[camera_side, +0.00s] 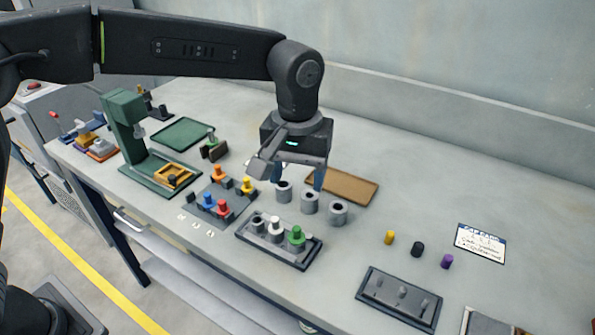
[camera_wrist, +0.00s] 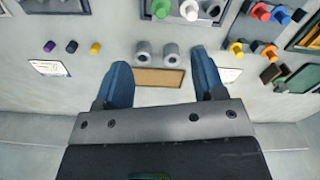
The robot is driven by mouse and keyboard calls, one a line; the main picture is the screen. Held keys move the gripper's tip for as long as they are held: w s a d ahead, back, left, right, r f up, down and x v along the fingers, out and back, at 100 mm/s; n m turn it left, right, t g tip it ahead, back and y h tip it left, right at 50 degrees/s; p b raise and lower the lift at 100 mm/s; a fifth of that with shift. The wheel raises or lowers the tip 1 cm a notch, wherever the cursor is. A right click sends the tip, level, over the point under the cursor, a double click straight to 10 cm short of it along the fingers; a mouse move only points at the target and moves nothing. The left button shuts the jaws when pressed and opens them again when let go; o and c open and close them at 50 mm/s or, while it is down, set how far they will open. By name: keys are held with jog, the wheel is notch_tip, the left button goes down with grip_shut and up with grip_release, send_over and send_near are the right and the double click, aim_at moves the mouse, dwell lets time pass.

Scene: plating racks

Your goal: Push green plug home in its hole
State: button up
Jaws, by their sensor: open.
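The green plug (camera_side: 296,237) stands upright at the right end of a dark rack (camera_side: 262,254), in a grey socket. How deep it sits cannot be told. A white plug (camera_side: 275,228) stands beside it, and the left socket (camera_side: 257,222) looks empty. In the wrist view the green plug (camera_wrist: 161,8) is at the top edge, partly cut off, with the white plug (camera_wrist: 189,10) to its right. My gripper (camera_side: 299,184) is open and empty, behind the rack and apart from the green plug. Its blue fingers (camera_wrist: 160,60) are spread in the wrist view.
Grey hollow cylinders (camera_side: 338,212) stand between my gripper and the rack, close to the fingers. A brown tray (camera_side: 352,187) lies behind them. A block with coloured pegs (camera_side: 222,208) is left of the rack. Loose yellow, black and purple plugs (camera_side: 417,249) stand at right.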

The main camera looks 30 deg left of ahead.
aim_at(297, 228)
jog(key=shift+c, duration=0.3)
jog(key=shift+m, duration=0.7)
notch_tip(297, 228, down, 5)
jog(key=shift+s+r, duration=0.1)
jog(key=c, duration=0.6)
jog(key=shift+f, duration=0.6)
jog(key=shift+c, duration=1.4)
notch_tip(297, 228, down, 3)
jog(key=shift+r, duration=0.1)
grip_shut()
jog(key=shift+f, duration=0.95)
